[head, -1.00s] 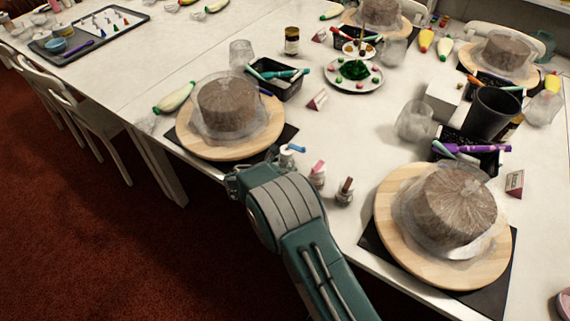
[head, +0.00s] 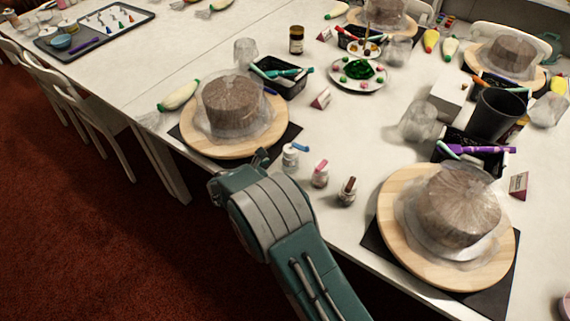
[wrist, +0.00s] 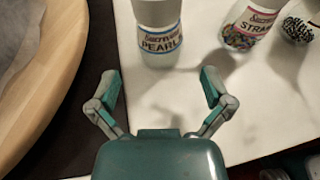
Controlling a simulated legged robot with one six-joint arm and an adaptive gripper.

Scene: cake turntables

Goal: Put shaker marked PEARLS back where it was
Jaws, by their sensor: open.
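The shaker marked PEARLS (wrist: 160,40) has a white body and a blue-edged label. It stands upright on the white table, just beside the dark mat's edge. In the head view it is the blue-lidded shaker (head: 290,157). My gripper (wrist: 160,84) is open and empty, its two fingers spread apart, with the shaker ahead of them and not between them. In the head view my arm hides most of the gripper; a dark finger (head: 262,157) shows left of the shaker. The shaker's top is cut off in the wrist view.
A shaker marked STRANDS (wrist: 247,27) and a darker shaker (wrist: 299,25) stand to the right in a row. A wooden turntable (head: 205,148) with a wrapped cake lies left, on a dark mat (head: 284,139). Another wooden turntable (head: 393,205) stands right of the row.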

